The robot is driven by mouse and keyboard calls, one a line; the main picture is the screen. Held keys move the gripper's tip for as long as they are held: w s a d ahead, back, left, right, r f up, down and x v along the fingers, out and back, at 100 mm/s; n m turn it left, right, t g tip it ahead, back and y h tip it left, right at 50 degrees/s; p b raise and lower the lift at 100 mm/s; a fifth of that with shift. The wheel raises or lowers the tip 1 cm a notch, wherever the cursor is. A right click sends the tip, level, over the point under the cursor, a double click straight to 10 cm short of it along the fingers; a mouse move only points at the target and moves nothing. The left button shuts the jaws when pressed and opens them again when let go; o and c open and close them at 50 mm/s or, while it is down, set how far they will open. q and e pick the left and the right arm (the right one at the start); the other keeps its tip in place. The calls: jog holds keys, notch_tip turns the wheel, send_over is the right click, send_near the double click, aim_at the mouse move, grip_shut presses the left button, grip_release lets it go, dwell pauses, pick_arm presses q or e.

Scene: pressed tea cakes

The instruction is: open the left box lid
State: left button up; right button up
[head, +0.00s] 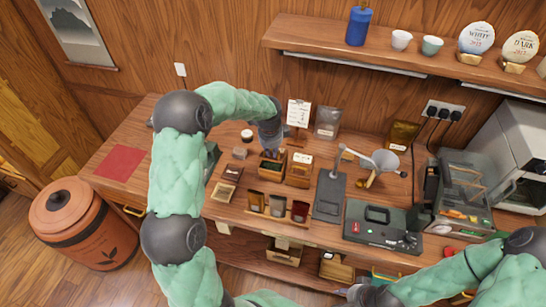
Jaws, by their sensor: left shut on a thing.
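The left box (269,172) is a small wooden box near the middle of the table; its dark green inside shows in front of my gripper. My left gripper (271,153) points down at the back of this box and is shut on its lid. The lid itself is mostly hidden by the fingers, so its exact angle is hard to tell. A second wooden box (298,176) stands just to the right, its pale label up. My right gripper (352,291) is low at the bottom of the view, far from the boxes; its jaws are too small and dark to read.
Small pouches in a wooden holder (278,207) stand in front of the boxes. A sign (298,113) stands behind. A red mat (125,163) lies left, with bare table around it.

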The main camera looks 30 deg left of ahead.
pick_arm(q)
jog(key=shift+w+d, duration=0.1)
jog(key=shift+w, duration=0.05)
jog(key=shift+w+r+p, duration=0.3)
jog(key=shift+w+p, duration=0.05)
jog(key=shift+p, duration=0.15)
jog(key=shift+w+r, duration=0.15)
jog(key=shift+w, duration=0.2)
jog(key=shift+w+r+p, duration=0.15)
jog(key=shift+w+p, duration=0.2)
jog(key=shift+p, duration=0.2)
jog(key=shift+w+a+r, duration=0.15)
jog(key=shift+w+a, duration=0.1)
jog(key=shift+w, duration=0.35)
jog(key=shift+p, duration=0.3)
